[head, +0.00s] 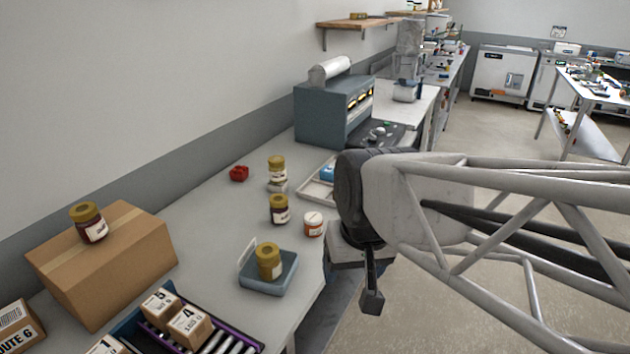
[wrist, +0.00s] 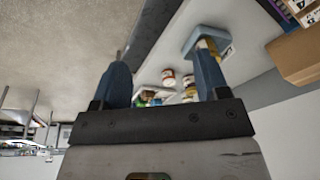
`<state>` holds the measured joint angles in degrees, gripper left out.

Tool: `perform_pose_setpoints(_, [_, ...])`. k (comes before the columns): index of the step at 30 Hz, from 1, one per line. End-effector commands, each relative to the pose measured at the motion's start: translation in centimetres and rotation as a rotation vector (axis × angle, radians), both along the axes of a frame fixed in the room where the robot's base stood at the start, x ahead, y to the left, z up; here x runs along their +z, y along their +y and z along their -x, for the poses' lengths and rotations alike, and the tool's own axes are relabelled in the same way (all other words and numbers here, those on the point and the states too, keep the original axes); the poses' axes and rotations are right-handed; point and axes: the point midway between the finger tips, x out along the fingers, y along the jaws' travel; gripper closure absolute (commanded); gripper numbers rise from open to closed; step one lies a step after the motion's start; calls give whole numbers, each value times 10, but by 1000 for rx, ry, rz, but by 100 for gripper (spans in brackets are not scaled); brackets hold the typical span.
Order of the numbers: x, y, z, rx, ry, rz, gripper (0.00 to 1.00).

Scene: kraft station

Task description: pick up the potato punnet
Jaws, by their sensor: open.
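I cannot pick out a potato punnet for certain in either view. A shallow white tray (head: 318,194) with a blue item (head: 328,174) in it lies on the bench, partly hidden behind my arm. My gripper (wrist: 162,70) is open, with its two blue fingers spread apart and nothing held between them. In the head view my gripper (head: 372,288) hangs off the bench's front edge, right of the jars, with one dark finger showing. In the wrist view small items, one green (wrist: 148,95), show between the fingers, too small to name.
A blue-grey tray (head: 255,283) holds a gold-lidded jar (head: 268,262). More jars (head: 279,209), a white-lidded tub (head: 313,225) and a red item (head: 238,173) stand behind. A cardboard box (head: 120,262) carries another jar. Small boxes (head: 188,325) sit front left. A blue-grey machine (head: 318,115) stands farther back.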

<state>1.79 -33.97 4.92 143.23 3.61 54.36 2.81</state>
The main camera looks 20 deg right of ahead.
Motion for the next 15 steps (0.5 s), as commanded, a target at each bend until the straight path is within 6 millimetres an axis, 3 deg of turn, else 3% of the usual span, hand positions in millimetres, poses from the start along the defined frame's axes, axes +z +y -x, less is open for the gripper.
perform_pose_setpoints(15, [-10,-1,-105,-414,148,-346,32])
